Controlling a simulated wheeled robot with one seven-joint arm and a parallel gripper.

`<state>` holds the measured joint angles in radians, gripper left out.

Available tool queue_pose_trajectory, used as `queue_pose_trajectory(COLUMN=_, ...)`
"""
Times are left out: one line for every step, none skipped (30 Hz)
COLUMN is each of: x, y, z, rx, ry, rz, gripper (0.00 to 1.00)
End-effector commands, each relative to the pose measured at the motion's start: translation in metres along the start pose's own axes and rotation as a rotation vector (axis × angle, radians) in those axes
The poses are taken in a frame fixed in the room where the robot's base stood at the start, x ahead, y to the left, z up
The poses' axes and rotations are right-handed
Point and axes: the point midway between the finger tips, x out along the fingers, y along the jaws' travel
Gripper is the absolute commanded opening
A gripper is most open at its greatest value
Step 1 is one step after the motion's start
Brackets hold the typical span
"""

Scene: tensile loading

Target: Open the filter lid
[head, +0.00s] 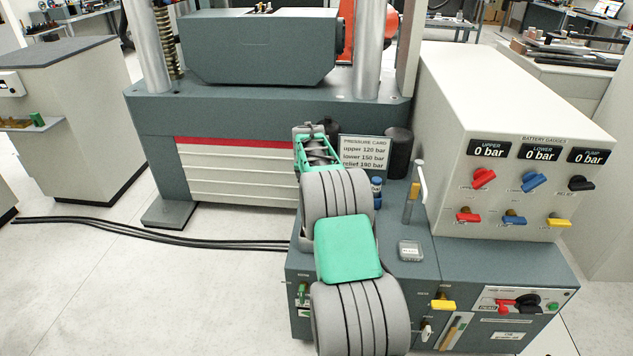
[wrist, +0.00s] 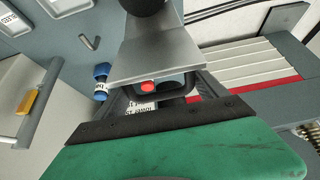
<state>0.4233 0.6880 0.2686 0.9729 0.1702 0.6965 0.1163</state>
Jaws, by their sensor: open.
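My gripper (head: 316,138) is at the far end of my green and grey arm in the head view, left of the pressure card and above the rear of the dark cabinet. It is open, and I see nothing held in it. I cannot tell for certain which part is the filter lid. A dark upright cylinder (head: 399,153) stands right of the card, apart from my gripper. In the wrist view a grey flat plate and a dark rounded part lie ahead of my green and black hardware; I cannot tell whether they touch anything.
The pressure card (head: 364,152) stands beside my gripper. A blue-capped bottle (head: 376,190) also shows in the wrist view (wrist: 101,71). A lever (head: 420,182) and a small grey box (head: 411,250) are on the cabinet. The gauge cabinet (head: 540,160) blocks the right.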

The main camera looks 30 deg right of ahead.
Motion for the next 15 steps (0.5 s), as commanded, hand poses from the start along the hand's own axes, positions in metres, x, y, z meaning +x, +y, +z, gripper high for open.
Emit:
queue_pose_trajectory(x=-0.013, y=0.0, z=-0.001, rx=0.0, ry=0.003, rz=-0.001, gripper=0.82)
queue_pose_trajectory(x=-0.019, y=0.0, z=-0.001, rx=0.001, ry=0.002, rz=0.0, gripper=0.82)
queue_pose_trajectory(x=-0.027, y=0.001, z=0.0, rx=0.001, ry=0.001, rz=0.0, gripper=0.82)
queue_pose_trajectory(x=-0.033, y=0.001, z=0.0, rx=0.001, ry=0.001, rz=0.0, gripper=0.82)
queue_pose_trajectory(x=-0.038, y=0.001, z=0.0, rx=0.001, ry=0.001, rz=0.0, gripper=0.82)
queue_pose_trajectory(x=-0.043, y=0.001, z=0.001, rx=0.001, ry=-0.001, rz=0.001, gripper=0.82)
queue_pose_trajectory(x=-0.047, y=0.001, z=0.001, rx=0.001, ry=-0.002, rz=0.001, gripper=0.82)
queue_pose_trajectory(x=-0.05, y=0.002, z=0.001, rx=0.001, ry=-0.002, rz=0.001, gripper=0.82)
queue_pose_trajectory(x=-0.052, y=0.002, z=0.002, rx=0.001, ry=-0.003, rz=0.001, gripper=0.82)
queue_pose_trajectory(x=-0.053, y=0.002, z=0.002, rx=0.001, ry=-0.004, rz=0.002, gripper=0.82)
queue_pose_trajectory(x=-0.054, y=0.002, z=0.002, rx=0.001, ry=-0.004, rz=0.002, gripper=0.82)
queue_pose_trajectory(x=-0.054, y=0.002, z=0.002, rx=0.001, ry=-0.004, rz=0.002, gripper=0.82)
queue_pose_trajectory(x=-0.054, y=0.002, z=0.002, rx=0.001, ry=-0.004, rz=0.002, gripper=0.82)
queue_pose_trajectory(x=-0.054, y=0.002, z=0.002, rx=0.001, ry=-0.004, rz=0.002, gripper=0.82)
queue_pose_trajectory(x=-0.054, y=0.002, z=0.002, rx=0.001, ry=-0.003, rz=0.002, gripper=0.82)
